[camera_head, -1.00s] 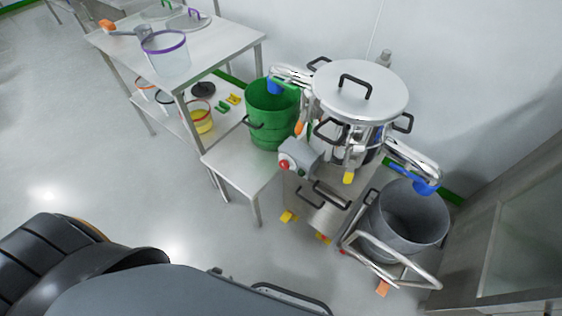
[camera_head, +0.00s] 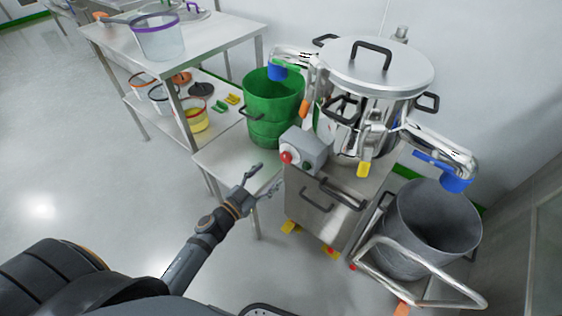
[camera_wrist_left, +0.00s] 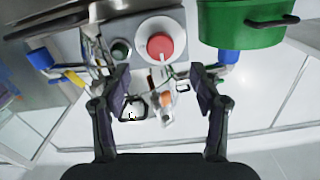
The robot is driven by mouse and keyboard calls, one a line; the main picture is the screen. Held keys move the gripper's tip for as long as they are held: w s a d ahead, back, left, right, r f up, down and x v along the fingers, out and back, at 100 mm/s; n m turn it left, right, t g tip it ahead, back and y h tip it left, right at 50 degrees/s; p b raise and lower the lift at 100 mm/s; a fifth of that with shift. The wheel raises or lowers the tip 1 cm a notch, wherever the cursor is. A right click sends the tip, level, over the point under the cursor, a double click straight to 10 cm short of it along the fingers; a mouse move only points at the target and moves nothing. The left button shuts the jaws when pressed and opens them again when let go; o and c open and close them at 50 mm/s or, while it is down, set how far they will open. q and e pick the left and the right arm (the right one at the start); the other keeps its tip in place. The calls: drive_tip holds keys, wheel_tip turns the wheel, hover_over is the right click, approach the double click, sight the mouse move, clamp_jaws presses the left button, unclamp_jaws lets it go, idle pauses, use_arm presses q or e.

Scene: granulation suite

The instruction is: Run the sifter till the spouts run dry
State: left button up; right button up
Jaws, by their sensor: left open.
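The steel sifter (camera_head: 370,75) has a lidded round top. Its left spout (camera_head: 278,71) with a blue end hangs over the green bucket (camera_head: 272,118); its right spout (camera_head: 455,180) hangs over the grey bin (camera_head: 428,235). No flow is visible at either spout. The control box (camera_head: 304,148) carries a red button (camera_head: 286,157) and a green button (camera_head: 307,166). The left wrist view shows the red button (camera_wrist_left: 160,46) and green button (camera_wrist_left: 121,49) ahead of my open, empty left gripper (camera_wrist_left: 160,78). In the head view my left gripper (camera_head: 266,180) is just below the box, apart from it.
The green bucket stands on a low steel table (camera_head: 215,165). A taller table (camera_head: 200,38) at the left holds a purple-rimmed container (camera_head: 158,38); smaller containers sit on its shelf. A tubular steel frame (camera_head: 375,268) surrounds the grey bin's front. Floor at left is clear.

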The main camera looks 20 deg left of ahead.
sight(284, 159)
use_arm(q)
drive_tip(key=x, duration=0.7)
drive_tip(key=shift+w+f, duration=0.1)
drive_tip(key=shift+w, duration=0.05)
use_arm(e)
drive_tip(key=shift+s+f, duration=0.15)
drive_tip(key=shift+s, duration=0.3)
use_arm(q)
drive_tip(key=c, duration=1.2)
drive_tip(key=shift+o, duration=0.2)
